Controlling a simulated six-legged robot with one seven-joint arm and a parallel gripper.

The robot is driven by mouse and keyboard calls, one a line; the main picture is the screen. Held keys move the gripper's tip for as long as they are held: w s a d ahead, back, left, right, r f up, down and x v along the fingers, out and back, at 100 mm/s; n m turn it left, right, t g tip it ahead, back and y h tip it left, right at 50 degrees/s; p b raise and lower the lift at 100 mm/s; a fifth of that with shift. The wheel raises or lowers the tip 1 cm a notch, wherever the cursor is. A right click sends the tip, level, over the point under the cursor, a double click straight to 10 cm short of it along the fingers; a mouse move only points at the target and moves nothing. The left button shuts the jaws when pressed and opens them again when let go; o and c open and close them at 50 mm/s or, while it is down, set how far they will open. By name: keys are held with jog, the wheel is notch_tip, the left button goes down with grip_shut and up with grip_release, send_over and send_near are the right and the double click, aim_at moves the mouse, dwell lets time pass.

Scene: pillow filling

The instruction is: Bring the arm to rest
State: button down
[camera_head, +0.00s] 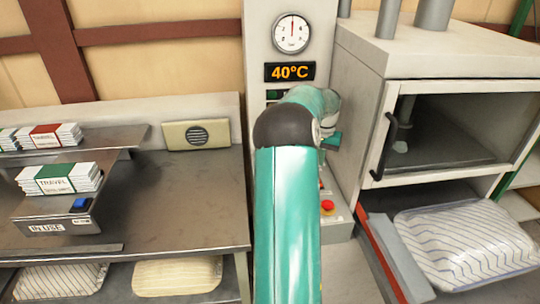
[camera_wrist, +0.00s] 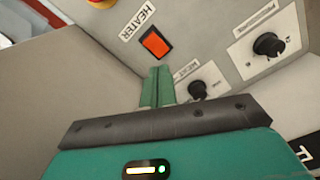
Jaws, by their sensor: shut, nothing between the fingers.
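My arm (camera_head: 288,215) rises through the middle of the head view in front of a control cabinet (camera_head: 260,50) and bends at a dark joint. The fingers point at the cabinet's panel, just below an orange switch (camera_wrist: 156,43) labelled HEATER. I cannot tell whether they touch the panel.
Black knobs (camera_wrist: 268,45) sit right of the fingers. The cabinet has a gauge (camera_head: 292,33), a 40°C display (camera_head: 290,72) and a red button (camera_head: 327,206).

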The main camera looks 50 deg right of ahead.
jog(key=shift+w, duration=0.1)
jog(key=w+a+r+n+t, duration=0.15)
jog(key=w+a+r, duration=0.3)
jog(key=a, duration=0.65)
jog(key=w+a+r+n+t, duration=0.1)
jog(key=w+a+r+n, duration=0.3)
jog(key=a, duration=0.6)
jog(key=w+a+r+n+t, duration=0.1)
jog(key=w+a+r, duration=0.1)
jog(key=a+r, duration=0.65)
jog(key=s+a+f+n+t, duration=0.1)
jog(key=s+a+n, duration=0.3)
jog(key=a, duration=1)
jog(key=s+a+f+n+t, duration=0.1)
jog(key=s+a+n, duration=0.3)
jog(key=a, duration=1)
jog(key=s+f, duration=0.1)
jog(key=s, duration=0.2)
jog(key=shift+s+a+f, duration=0.15)
jog(key=shift+s+n, duration=0.15)
jog(key=shift+n, duration=0.1)
